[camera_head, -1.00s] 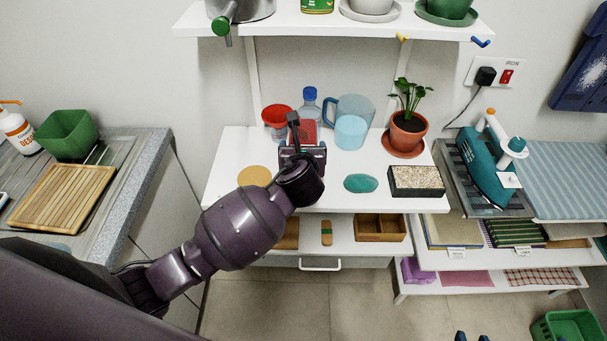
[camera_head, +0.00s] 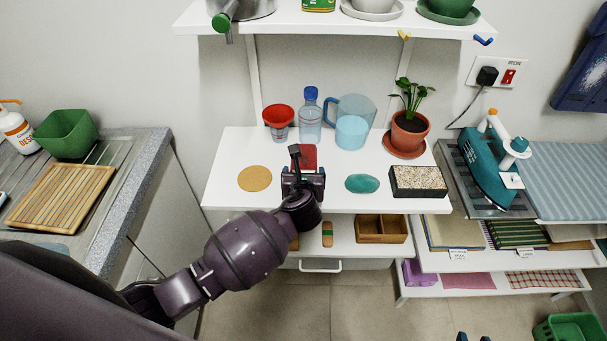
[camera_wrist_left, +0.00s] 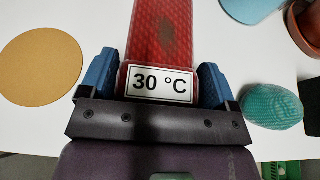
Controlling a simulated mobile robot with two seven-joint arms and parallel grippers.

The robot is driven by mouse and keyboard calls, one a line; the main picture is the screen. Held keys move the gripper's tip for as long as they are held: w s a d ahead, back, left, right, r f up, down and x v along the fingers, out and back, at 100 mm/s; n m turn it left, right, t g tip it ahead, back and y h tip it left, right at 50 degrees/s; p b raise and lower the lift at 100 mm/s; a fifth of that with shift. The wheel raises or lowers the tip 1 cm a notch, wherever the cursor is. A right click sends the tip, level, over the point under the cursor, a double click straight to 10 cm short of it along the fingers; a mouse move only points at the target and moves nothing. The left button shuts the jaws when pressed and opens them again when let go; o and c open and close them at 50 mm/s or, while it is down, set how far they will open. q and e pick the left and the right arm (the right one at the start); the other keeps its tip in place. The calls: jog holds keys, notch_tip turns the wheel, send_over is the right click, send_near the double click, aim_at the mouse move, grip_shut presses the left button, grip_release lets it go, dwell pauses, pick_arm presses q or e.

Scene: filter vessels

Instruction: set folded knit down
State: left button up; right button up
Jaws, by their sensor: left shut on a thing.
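The folded knit (camera_head: 307,153) is a flat red piece with a textured surface. It also shows in the left wrist view (camera_wrist_left: 163,35), with a white "30 °C" label at its near end. My left gripper (camera_head: 303,180) is shut on that near end, with a blue finger at each side. The knit extends away from me over the white table (camera_head: 230,195); whether it touches the top is unclear.
Behind the knit stand a red funnel-topped vessel (camera_head: 279,120), a clear bottle (camera_head: 311,118) and a blue jug (camera_head: 352,125). A cork disc (camera_head: 255,178) lies left; a teal oval (camera_head: 362,183) and gravel tray (camera_head: 418,181) lie right. A potted plant (camera_head: 408,130) stands behind the tray.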

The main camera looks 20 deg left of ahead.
pick_arm(q)
jog(key=shift+f, duration=0.15)
jog(key=o, duration=0.8)
jog(key=shift+r, duration=0.2)
jog(key=v, duration=1.2)
jog(key=shift+f+p, duration=0.1)
jog(key=shift+p, duration=0.2)
jog(key=shift+f, duration=0.1)
